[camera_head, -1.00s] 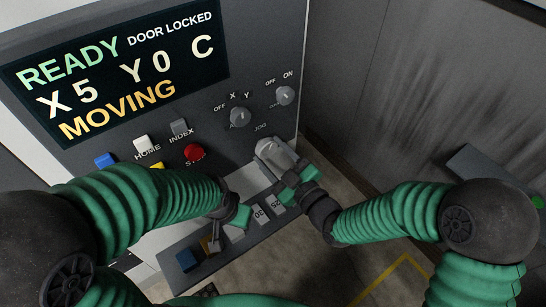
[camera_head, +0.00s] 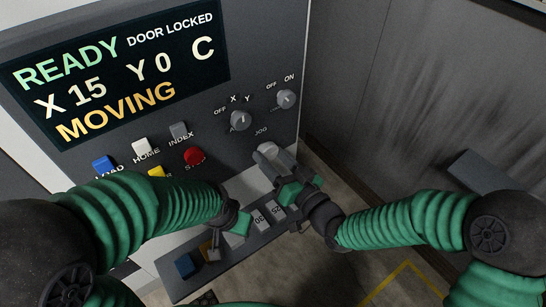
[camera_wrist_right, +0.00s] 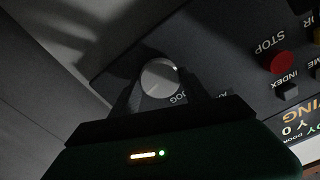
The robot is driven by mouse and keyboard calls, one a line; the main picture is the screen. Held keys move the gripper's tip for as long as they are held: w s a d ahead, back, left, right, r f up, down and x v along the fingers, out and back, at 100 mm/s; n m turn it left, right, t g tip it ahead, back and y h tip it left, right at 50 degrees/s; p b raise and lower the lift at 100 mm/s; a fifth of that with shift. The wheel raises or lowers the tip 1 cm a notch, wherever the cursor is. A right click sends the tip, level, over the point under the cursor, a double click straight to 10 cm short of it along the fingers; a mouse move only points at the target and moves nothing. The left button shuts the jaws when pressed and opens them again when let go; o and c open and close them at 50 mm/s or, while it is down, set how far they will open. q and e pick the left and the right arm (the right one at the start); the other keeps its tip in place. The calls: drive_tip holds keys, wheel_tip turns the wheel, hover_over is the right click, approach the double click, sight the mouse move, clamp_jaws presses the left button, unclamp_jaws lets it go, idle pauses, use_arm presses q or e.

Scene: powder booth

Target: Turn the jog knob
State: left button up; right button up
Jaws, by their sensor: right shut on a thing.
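The jog knob (camera_head: 267,150) is a round pale grey dial on the lower right of the dark control panel, under the word JOG. It also shows in the right wrist view (camera_wrist_right: 159,77), between my two dark fingers. My right gripper (camera_head: 274,160) is shut on the knob, its fingers on either side of the dial. The display (camera_head: 120,75) reads READY, DOOR LOCKED, X 15, Y 0, C and MOVING. My left gripper (camera_head: 242,224) is low over the shelf below the panel; its finger opening is unclear.
An axis selector (camera_head: 241,120) and an on/off switch (camera_head: 286,99) sit above the knob. A red STOP button (camera_head: 194,156) is to its left. The shelf (camera_head: 178,286) holds numbered grey blocks (camera_head: 262,218) and a blue block (camera_head: 186,265). Open floor lies right.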

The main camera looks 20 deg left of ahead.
drive_tip(key=m, duration=0.2)
drive_tip(key=m+p, duration=0.1)
drive_tip(key=m, duration=0.2)
drive_tip(key=shift+w+d+r+m, duration=0.1)
drive_tip(key=shift+w+r+m, duration=0.1)
drive_tip(key=shift+r+m, duration=0.1)
drive_tip(key=shift+f+m+p, duration=0.15)
drive_tip(key=shift+m+p, duration=0.65)
drive_tip(key=shift+m, duration=1.4)
drive_tip(key=o, duration=1.1)
drive_tip(key=shift+o, duration=1.1)
drive_tip(key=shift+f, duration=0.15)
drive_tip(key=shift+o, duration=0.2)
drive_tip(key=shift+w+f, duration=0.1)
drive_tip(key=shift+w, duration=0.05)
drive_tip(key=shift+a, duration=0.2)
